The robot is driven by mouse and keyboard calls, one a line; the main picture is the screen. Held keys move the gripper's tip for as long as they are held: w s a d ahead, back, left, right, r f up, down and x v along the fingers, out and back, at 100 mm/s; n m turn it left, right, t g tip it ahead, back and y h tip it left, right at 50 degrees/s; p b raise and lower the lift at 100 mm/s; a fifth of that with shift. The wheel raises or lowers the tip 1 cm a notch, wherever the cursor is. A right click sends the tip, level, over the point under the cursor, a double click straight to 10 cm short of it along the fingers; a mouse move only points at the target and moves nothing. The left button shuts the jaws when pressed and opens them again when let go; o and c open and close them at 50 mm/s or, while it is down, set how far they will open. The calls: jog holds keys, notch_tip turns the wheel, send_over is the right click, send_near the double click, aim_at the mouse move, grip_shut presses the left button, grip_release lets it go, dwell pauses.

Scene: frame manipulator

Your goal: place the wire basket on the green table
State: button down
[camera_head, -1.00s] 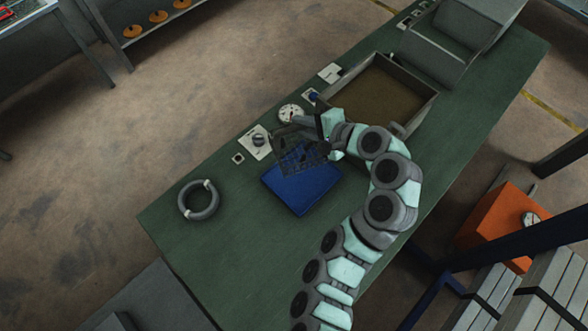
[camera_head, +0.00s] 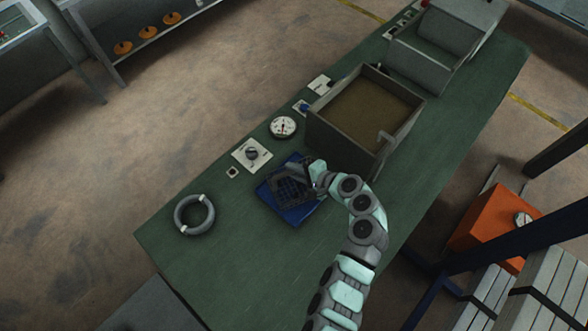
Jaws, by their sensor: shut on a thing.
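The wire basket (camera_head: 289,191) is a small dark mesh basket, seen from above over the blue mat (camera_head: 305,214). My gripper (camera_head: 314,181) is shut on the right side of the basket. I cannot tell whether the basket's bottom touches the mat or hangs just above it. The green table (camera_head: 198,258) runs diagonally from lower left to upper right, and the mat lies on it. My arm comes in from the bottom and covers part of the table right of the mat.
An open box (camera_head: 328,131) stands up and right of the basket. A dial gauge (camera_head: 283,127), a knob plate (camera_head: 252,154) and a small button (camera_head: 232,172) line the table's far edge. A grey ring (camera_head: 194,215) lies to the left. The table's lower left is bare.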

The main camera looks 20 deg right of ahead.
jog(key=shift+f, duration=0.25)
jog(key=c, duration=1.4)
grip_release()
jog(key=shift+o, duration=0.2)
jog(key=b+v, duration=0.2)
jog(key=v, duration=1)
